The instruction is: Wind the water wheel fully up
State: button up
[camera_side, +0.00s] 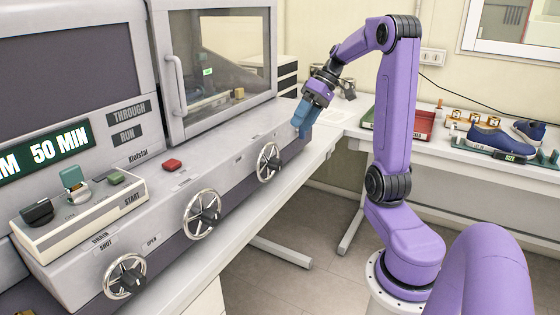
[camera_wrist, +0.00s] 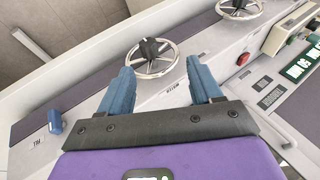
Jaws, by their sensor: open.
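The wheel that seems to be the water wheel (camera_side: 268,162) is the far one of three on the machine's sloping front. It has a silver rim, spokes and a black hub knob. In the wrist view the same wheel (camera_wrist: 150,55) lies beyond the fingertips, with an upside-down label below it that looks like WATER. My gripper (camera_side: 303,124) is above and to the right of this wheel in the side view, apart from it. Its blue fingers (camera_wrist: 158,68) are spread and empty in the wrist view. The wheel's turn position cannot be told.
The middle wheel (camera_side: 202,213) and the drain wheel (camera_side: 126,276) sit nearer the camera. A red button (camera_side: 172,164) is on the upper ledge. A blue knob (camera_wrist: 54,120) stands at the machine's end. A glass-doored chamber (camera_side: 215,65) rises behind. Space in front of the wheels is clear.

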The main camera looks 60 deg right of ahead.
aim_at(280, 160)
jog(key=w+a+f+h, duration=0.1)
jog(key=f, duration=0.3)
jog(key=w+a+f+h, duration=0.1)
jog(key=w+a+f, duration=0.1)
jog(key=f, duration=0.2)
jog(key=w+a+f+h, duration=0.1)
jog(key=w+f, duration=0.1)
jog(key=f, duration=0.2)
jog(key=shift+w+a+f+t, duration=0.1)
jog(key=shift+a+t, duration=0.05)
jog(key=shift+t, duration=0.25)
jog(key=shift+c, duration=0.3)
jog(key=c, duration=1)
